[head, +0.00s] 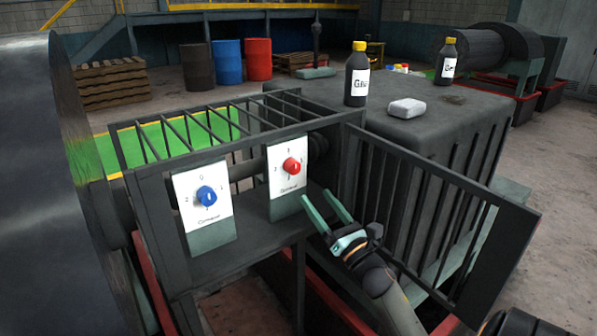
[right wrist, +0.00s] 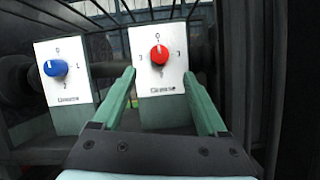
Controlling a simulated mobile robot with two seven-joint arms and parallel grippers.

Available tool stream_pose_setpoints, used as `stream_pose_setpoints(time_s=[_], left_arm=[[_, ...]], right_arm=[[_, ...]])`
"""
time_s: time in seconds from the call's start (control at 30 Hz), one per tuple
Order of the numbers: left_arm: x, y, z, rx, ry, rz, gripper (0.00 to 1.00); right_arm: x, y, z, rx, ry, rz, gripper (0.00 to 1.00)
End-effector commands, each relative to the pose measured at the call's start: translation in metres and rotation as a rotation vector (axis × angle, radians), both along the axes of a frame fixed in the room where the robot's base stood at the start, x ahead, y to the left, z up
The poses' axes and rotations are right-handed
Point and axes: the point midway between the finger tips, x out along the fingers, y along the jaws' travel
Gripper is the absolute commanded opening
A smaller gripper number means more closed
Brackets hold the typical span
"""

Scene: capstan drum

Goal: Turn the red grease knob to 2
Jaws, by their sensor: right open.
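The red grease knob (head: 291,166) sits on a white dial plate (head: 287,183) on the right-hand block inside the open cage. In the right wrist view the red knob (right wrist: 159,55) shows with a light pointer mark toward the 0 at the top; the other marks are hard to read. My right gripper (head: 325,207) is open and empty, just right of and below the red dial plate in the head view. In the right wrist view its green fingers (right wrist: 160,92) stand apart, framing the lower part of the red dial, short of the knob. My left gripper is not in view.
A blue knob (head: 206,196) on a similar plate is to the left. Cage bars (head: 190,128) are above, and an open barred door (head: 430,220) stands to the right. A dark housing (head: 420,125) behind carries bottles (head: 357,75) and a white block (head: 407,108).

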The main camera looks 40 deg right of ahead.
Motion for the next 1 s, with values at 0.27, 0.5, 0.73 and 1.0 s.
stream_pose_setpoints(time_s=[0.27, 0.5, 0.73, 1.0], left_arm=[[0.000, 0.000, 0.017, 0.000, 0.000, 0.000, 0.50], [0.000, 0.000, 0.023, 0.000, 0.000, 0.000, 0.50], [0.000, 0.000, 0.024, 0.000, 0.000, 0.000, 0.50], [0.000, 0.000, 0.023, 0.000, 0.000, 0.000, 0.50]], right_arm=[[0.054, -0.008, 0.025, 0.003, -0.001, 0.000, 0.76], [0.081, -0.012, 0.034, 0.005, 0.002, 0.000, 0.76], [0.088, -0.013, 0.036, 0.005, 0.002, 0.000, 0.76], [0.088, -0.013, 0.035, 0.005, 0.002, 0.000, 0.68]])
